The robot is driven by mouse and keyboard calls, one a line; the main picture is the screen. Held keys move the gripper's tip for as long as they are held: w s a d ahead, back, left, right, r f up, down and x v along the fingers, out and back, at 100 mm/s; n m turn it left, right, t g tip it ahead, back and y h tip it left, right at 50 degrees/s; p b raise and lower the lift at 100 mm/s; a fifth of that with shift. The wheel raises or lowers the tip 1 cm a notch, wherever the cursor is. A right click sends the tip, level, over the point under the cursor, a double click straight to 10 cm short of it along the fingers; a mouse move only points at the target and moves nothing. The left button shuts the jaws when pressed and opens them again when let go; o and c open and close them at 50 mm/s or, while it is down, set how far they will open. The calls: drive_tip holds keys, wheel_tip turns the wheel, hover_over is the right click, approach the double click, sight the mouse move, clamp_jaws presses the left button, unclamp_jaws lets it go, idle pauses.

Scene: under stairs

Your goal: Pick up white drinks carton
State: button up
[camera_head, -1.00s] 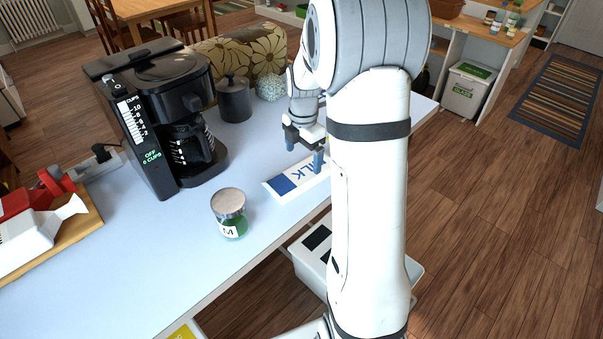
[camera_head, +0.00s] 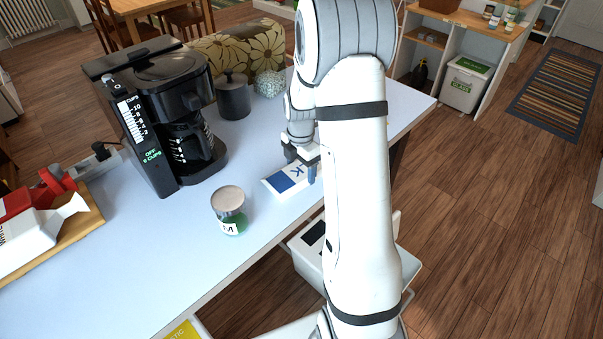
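The white drinks carton (camera_head: 284,184) with blue panels and blue lettering lies flat on the pale counter, near its front edge. My gripper (camera_head: 301,168) is just over the carton, pointing down. Its two dark blue-grey fingers are apart, one toward the far side of the carton and one toward the near side. I cannot tell whether either finger touches the carton. My arm hides the carton's right end.
A black coffee maker (camera_head: 160,120) and a dark canister (camera_head: 233,97) stand behind and left. A textured ball (camera_head: 269,83) lies behind. Counter between jar and carton is clear.

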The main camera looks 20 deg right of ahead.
sight(301, 169)
drive_tip(key=c, duration=0.6)
drive_tip(key=shift+r, duration=0.1)
wheel_tip(301, 169, up, 10)
drive_tip(key=shift+f+b, duration=0.1)
drive_tip(key=shift+b, duration=0.5)
drive_tip(key=o, duration=0.4)
drive_tip(key=shift+c, duration=0.2)
drive_tip(key=c, duration=0.7)
drive_tip(key=shift+f, duration=0.1)
drive_tip(key=shift+c, duration=0.5)
